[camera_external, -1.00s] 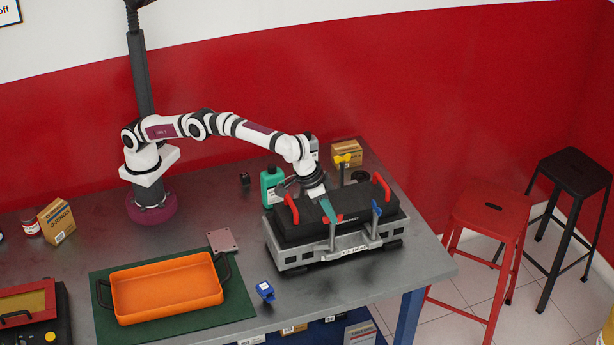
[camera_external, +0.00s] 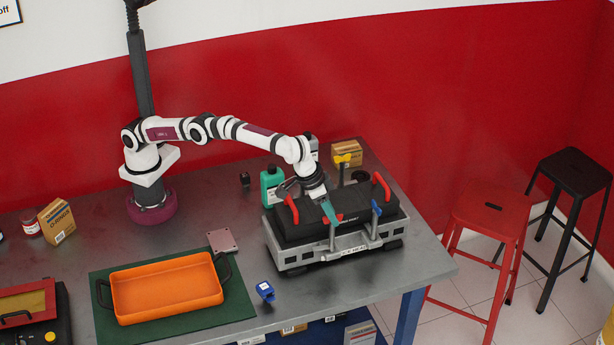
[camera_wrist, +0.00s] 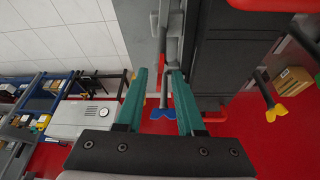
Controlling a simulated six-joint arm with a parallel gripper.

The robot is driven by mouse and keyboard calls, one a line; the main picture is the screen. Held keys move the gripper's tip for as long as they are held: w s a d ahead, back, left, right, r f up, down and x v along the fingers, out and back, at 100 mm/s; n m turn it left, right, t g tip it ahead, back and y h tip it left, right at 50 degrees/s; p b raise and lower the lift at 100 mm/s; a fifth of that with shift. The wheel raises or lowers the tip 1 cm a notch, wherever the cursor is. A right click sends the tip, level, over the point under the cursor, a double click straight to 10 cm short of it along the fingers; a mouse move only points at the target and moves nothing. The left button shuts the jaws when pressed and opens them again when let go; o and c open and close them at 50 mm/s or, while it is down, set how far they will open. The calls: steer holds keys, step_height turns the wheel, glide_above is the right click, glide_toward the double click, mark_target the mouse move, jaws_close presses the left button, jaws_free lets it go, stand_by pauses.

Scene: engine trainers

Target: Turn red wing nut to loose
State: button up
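The red wing nut (camera_external: 339,217) sits on top of an upright grey rod at the front side of the engine trainer (camera_external: 300,258). My gripper (camera_external: 329,216) has teal fingers pointing down, right at the red wing nut, which they partly hide. In the wrist view, the fingertips (camera_wrist: 154,74) stand apart, with the red wing nut (camera_wrist: 168,74) at the tips. I cannot tell whether a finger touches it. The blue wing nut (camera_external: 376,208) is on another rod to the right and also shows between the fingers in the wrist view (camera_wrist: 160,112). The yellow wing nut (camera_external: 342,159) stands at the back.
Two red handles (camera_external: 381,186) rise from the black top of the trainer, close to my gripper. A green bottle (camera_external: 271,187) stands behind left. An orange tray (camera_external: 165,290) lies on a green mat to the left. A small blue object (camera_external: 265,291) lies in front.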

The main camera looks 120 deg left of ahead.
steer(key=v, duration=0.7)
steer(key=shift+r, duration=0.25)
steer(key=shift+s, duration=0.15)
steer(key=s+a+r+m+g, duration=0.1)
steer(key=s+a+r+m, duration=0.1)
steer(key=s, duration=0.6)
steer(key=s+a+r+m, duration=0.1)
steer(key=s+m, duration=0.2)
steer(key=s, duration=0.4)
steer(key=s+a+r+m+g, duration=0.1)
steer(key=s+a+r+m, duration=0.1)
steer(key=s, duration=0.6)
steer(key=s+f+m+g, duration=0.1)
steer(key=s+f+m, duration=0.2)
steer(key=s, duration=0.9)
steer(key=s+a+f+m+h, duration=0.1)
steer(key=s+f+m, duration=0.2)
steer(key=s+f, duration=0.4)
steer(key=s, duration=0.5)
steer(key=shift+a+f+g, duration=0.2)
steer(key=shift+f+g, duration=0.1)
steer(key=shift+g, duration=0.1)
